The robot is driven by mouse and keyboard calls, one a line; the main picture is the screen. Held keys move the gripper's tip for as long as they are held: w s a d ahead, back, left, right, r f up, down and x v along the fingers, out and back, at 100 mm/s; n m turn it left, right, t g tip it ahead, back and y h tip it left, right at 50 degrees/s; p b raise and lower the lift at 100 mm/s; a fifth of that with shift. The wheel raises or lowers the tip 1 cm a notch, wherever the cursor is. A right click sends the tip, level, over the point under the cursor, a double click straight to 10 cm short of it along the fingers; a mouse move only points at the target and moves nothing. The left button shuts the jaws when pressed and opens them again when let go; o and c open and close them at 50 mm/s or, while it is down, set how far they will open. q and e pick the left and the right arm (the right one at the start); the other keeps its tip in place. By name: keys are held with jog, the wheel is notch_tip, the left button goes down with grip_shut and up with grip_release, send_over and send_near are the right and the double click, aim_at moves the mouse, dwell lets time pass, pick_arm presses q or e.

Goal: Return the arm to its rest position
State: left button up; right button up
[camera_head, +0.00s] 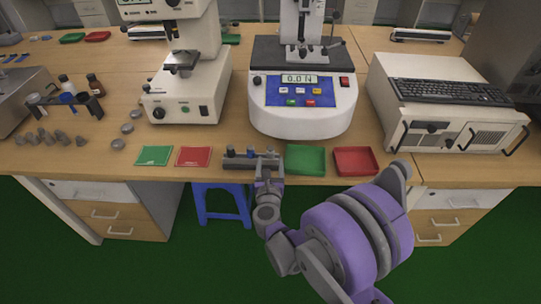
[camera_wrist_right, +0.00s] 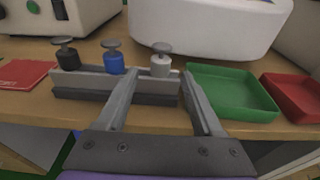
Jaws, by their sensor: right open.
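My right arm reaches in from the lower right in the head view. My right gripper (camera_head: 267,160) is at the table's front edge, by the right end of a small grey rack (camera_head: 238,164). The right wrist view shows the right gripper (camera_wrist_right: 160,82) open, with nothing gripped between its fingers. Its fingertips overlap the rack (camera_wrist_right: 85,84) in the picture, and I cannot tell whether they touch it. Three knobbed pieces stand in the rack: black (camera_wrist_right: 66,54), blue (camera_wrist_right: 113,60) and silver-white (camera_wrist_right: 160,62). The silver-white one appears between the fingers. My left gripper is out of view.
A green tray (camera_head: 305,148) and a red tray (camera_head: 356,150) lie just right of the gripper. The force tester (camera_head: 300,118) stands behind it. Green (camera_head: 154,156) and red (camera_head: 194,157) mats lie left. A blue stool (camera_head: 222,188) is below the table edge.

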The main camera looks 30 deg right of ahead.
jog(key=v, duration=0.6)
jog(key=s+a+r+n+t+y+p, duration=0.15)
jog(key=a+r+n+y+p, duration=0.8)
jog(key=n, duration=1.45)
jog(key=s+r+n+g+h+p, duration=0.1)
jog(key=s+n+g+p, duration=0.1)
jog(key=s+n+g, duration=0.8)
jog(key=s+n, duration=0.8)
jog(key=shift+s, duration=0.3)
